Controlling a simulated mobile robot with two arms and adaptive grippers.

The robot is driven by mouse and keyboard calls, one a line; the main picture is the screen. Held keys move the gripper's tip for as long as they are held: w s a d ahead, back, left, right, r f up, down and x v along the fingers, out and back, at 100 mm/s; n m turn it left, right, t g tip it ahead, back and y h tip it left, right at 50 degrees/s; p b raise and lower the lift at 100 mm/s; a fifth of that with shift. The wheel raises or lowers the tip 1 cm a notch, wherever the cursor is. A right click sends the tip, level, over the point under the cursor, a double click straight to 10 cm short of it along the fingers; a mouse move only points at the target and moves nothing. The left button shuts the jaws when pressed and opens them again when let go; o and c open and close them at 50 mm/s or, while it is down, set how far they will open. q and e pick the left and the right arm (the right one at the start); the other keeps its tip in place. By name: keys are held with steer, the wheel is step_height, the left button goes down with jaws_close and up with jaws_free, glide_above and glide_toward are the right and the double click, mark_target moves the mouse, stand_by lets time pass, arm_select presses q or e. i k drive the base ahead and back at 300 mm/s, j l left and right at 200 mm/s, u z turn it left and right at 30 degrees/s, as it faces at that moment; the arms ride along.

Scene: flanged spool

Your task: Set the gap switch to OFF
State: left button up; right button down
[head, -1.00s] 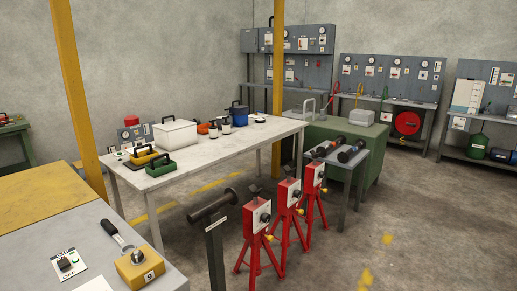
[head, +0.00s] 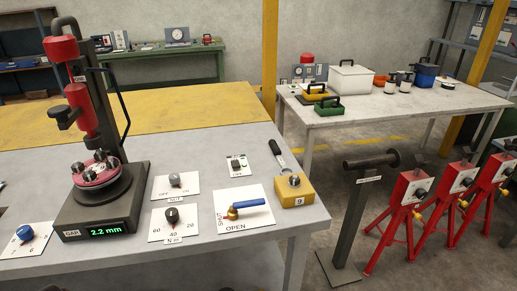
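A white plate with a grey knob (head: 175,180) lies on the grey bench in the head view. OFF is printed at its left, another mark at its right, and a small label below is too blurred to read surely. The knob's pointer direction is not clear. A smaller white plate with a dark switch (head: 237,163) sits to its right, with small lettering I cannot read. I cannot tell for sure which of these is the gap switch. Neither of my grippers is in view.
A press with a red head (head: 75,100) and a 2.2 mm display stands left. Around the knob are a blue knob (head: 25,233), a black dial (head: 172,215), a blue-handled valve (head: 247,206) and a yellow block (head: 294,189). Red stands (head: 405,195) are right.

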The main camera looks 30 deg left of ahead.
mark_target(235, 164)
steer(key=u, duration=1.2)
